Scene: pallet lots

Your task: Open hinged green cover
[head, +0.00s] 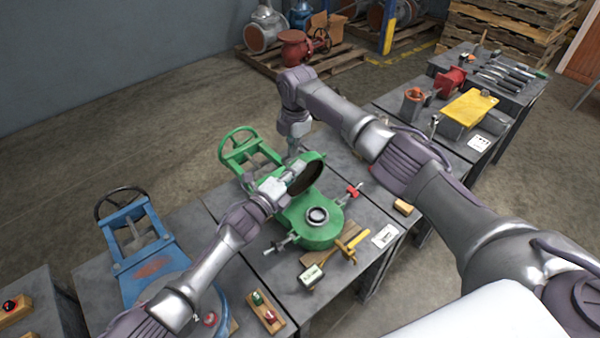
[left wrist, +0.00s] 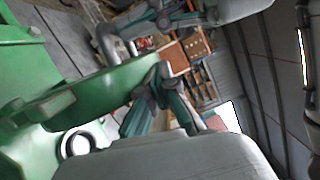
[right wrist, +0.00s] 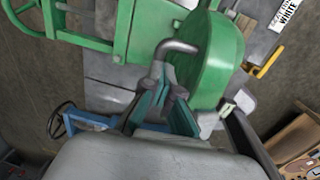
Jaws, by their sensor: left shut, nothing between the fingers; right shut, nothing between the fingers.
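The green cover (head: 311,172) stands raised and tilted on its hinge, its dark inner face toward the front right. Below it the green valve body (head: 318,236) shows its open round port (head: 317,215). My left gripper (head: 296,170) is shut and empty at the cover's edge; in the left wrist view its fingertips (left wrist: 160,75) overlap the green rim (left wrist: 105,88). My right gripper (head: 293,150) is shut and empty behind the cover. In the right wrist view its fingertips (right wrist: 163,78) are close to the bent grey handle (right wrist: 180,46); contact is unclear.
A green handwheel (head: 238,145) stands behind the valve. A blue valve (head: 150,262) is on the left table. A yellow-handled tool (head: 345,248), a white card (head: 385,236) and a wooden block (head: 264,312) lie in front. A yellow-covered box (head: 465,108) stands farther right.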

